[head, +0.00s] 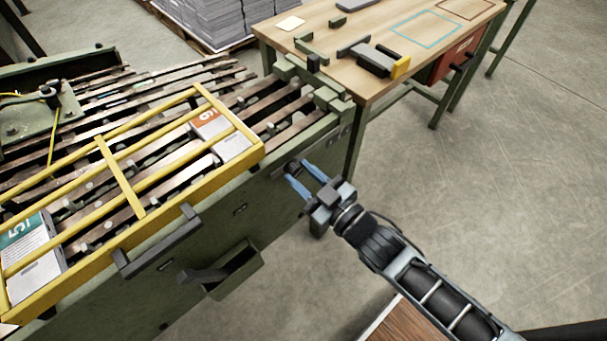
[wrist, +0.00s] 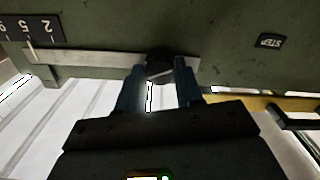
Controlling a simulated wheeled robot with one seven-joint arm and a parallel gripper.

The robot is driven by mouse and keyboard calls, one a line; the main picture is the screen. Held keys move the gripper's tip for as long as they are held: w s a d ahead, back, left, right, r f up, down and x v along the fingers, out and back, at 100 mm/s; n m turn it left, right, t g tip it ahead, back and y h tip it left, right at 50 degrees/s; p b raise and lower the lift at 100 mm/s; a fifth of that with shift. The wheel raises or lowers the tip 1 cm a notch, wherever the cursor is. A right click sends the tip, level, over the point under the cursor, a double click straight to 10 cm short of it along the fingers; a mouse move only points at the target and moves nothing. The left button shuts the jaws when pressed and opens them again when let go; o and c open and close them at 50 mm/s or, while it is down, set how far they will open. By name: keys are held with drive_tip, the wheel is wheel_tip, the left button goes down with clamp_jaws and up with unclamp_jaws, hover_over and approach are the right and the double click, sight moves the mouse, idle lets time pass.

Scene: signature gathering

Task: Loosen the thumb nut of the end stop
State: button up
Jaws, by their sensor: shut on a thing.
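In the wrist view the thumb nut (wrist: 160,65) is a dark round knob on a pale metal bar (wrist: 95,60) along the green machine side. My gripper (wrist: 160,85) has its two blue fingers on either side of the nut, shut on it. In the head view my gripper (head: 303,180) reaches the green side panel near the machine's right end. Whether the nut has turned cannot be told.
A yellow guard frame (head: 190,176) with a dark handle (head: 157,244) covers the machine's slats. An open green box (head: 232,272) hangs on the side below. A wooden bench (head: 375,20) stands behind. A number scale (wrist: 30,28) and a STEP label (wrist: 270,41) flank the nut.

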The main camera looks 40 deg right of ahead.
drive_tip(key=n+b, duration=0.1)
drive_tip(key=n, duration=0.5)
drive_tip(key=shift+f, duration=0.1)
drive_tip(key=n+b, duration=0.1)
drive_tip(key=n, duration=0.5)
drive_tip(key=shift+n+b, duration=0.3)
drive_tip(key=shift+n, duration=0.1)
drive_tip(key=o, duration=1)
drive_tip(key=shift+o, duration=0.2)
drive_tip(key=s, duration=0.8)
drive_tip(key=shift+b, duration=0.3)
drive_tip(key=shift+w, duration=0.1)
